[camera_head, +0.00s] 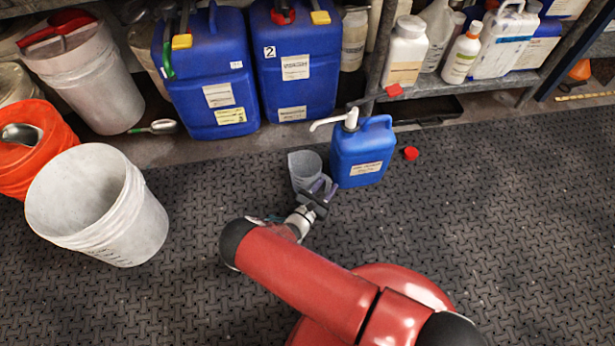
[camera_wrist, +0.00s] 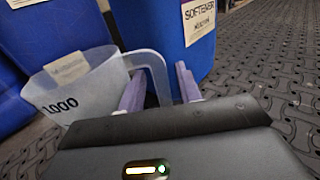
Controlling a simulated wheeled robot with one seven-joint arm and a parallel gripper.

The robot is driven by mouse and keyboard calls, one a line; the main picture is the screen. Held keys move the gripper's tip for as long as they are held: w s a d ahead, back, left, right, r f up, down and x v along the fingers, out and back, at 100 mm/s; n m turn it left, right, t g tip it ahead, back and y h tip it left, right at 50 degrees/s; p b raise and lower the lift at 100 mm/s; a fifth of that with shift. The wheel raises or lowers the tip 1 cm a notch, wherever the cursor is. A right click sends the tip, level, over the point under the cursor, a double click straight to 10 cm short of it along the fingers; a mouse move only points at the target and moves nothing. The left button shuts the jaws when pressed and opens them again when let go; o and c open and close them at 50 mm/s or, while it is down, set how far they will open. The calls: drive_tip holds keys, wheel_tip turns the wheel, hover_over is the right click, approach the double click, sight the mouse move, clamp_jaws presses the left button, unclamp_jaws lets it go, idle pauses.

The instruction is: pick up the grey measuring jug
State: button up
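The grey measuring jug (camera_head: 303,170) stands upright on the dark mat, left of the blue pump container (camera_head: 362,155). In the wrist view the jug (camera_wrist: 85,88) is a translucent grey-white cup marked 1000, with its handle (camera_wrist: 155,68) toward the right. My gripper (camera_head: 319,189) is low at the jug's front right. In the wrist view the two purple fingers of my gripper (camera_wrist: 160,90) are apart, with the handle between them. A gap shows beside the handle, so the gripper looks open. The lower part of the handle is hidden by the gripper body.
The blue container stands close behind and right of the jug; a red cap (camera_head: 411,153) lies beside it. A white bucket (camera_head: 97,205) and an orange bucket (camera_head: 32,150) stand at left. Large blue canisters (camera_head: 207,75) line the back. The mat (camera_head: 500,220) at right is clear.

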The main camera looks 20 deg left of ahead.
drive_tip(key=shift+x, duration=1)
clamp_jaws()
drive_tip(key=shift+s, duration=0.1)
idle(0.4)
